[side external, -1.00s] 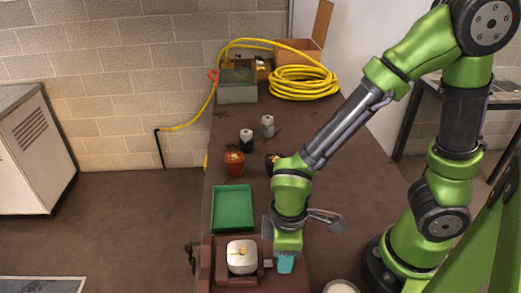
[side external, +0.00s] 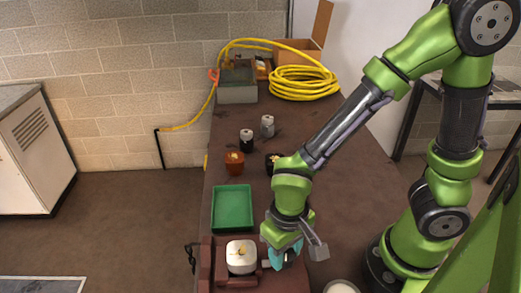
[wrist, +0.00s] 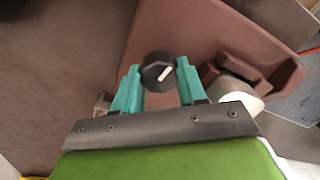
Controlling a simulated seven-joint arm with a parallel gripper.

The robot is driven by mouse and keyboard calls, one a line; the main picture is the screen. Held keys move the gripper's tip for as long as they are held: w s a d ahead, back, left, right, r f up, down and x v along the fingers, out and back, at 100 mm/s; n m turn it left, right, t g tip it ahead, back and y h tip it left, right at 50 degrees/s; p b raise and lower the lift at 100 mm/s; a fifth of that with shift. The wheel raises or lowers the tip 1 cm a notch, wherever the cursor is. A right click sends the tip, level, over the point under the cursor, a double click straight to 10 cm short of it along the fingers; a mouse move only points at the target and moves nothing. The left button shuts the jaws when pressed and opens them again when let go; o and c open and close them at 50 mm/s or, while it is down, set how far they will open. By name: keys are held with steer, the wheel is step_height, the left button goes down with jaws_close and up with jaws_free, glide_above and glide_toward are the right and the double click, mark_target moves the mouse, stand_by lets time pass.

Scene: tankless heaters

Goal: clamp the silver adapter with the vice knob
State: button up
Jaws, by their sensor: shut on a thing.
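The reddish-brown vice (side external: 220,270) sits at the near end of the bench; its body also shows in the wrist view (wrist: 200,30). A pale, rounded block with a brass-coloured top (side external: 242,257) sits between its jaws, and a pale piece shows there in the wrist view (wrist: 238,92). I cannot tell for sure whether this is the silver adapter, or how tight the jaws are. The black vice knob (wrist: 157,74) with a white mark is between my gripper's teal fingers (wrist: 158,70), which are shut on it. In the side view my gripper (side external: 283,256) hides the knob.
A green tray (side external: 232,208) lies just behind the vice. Farther back stand a brown pot (side external: 234,164), a black-and-white cylinder (side external: 246,142) and a grey cylinder (side external: 267,126). A yellow hose coil (side external: 303,82) lies at the far end.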

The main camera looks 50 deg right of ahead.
steer(key=shift+w+m, duration=0.1)
steer(key=shift+m, duration=0.4)
steer(key=o, duration=0.8)
step_height(320, 180, up, 17)
steer(key=shift+f, duration=0.1)
steer(key=w+d+r+t, duration=0.1)
steer(key=d+t, duration=0.1)
steer(key=d, duration=0.2)
steer(key=d+r+t+y, duration=0.1)
steer(key=d+t, duration=0.1)
steer(key=d, duration=0.2)
steer(key=w+d+r+t+y, duration=0.1)
steer(key=d+t, duration=0.2)
steer(key=d, duration=0.1)
steer(key=shift+w+d+r+m, duration=0.1)
steer(key=shift+w+d+m, duration=0.05)
steer(key=shift+w+m, duration=0.25)
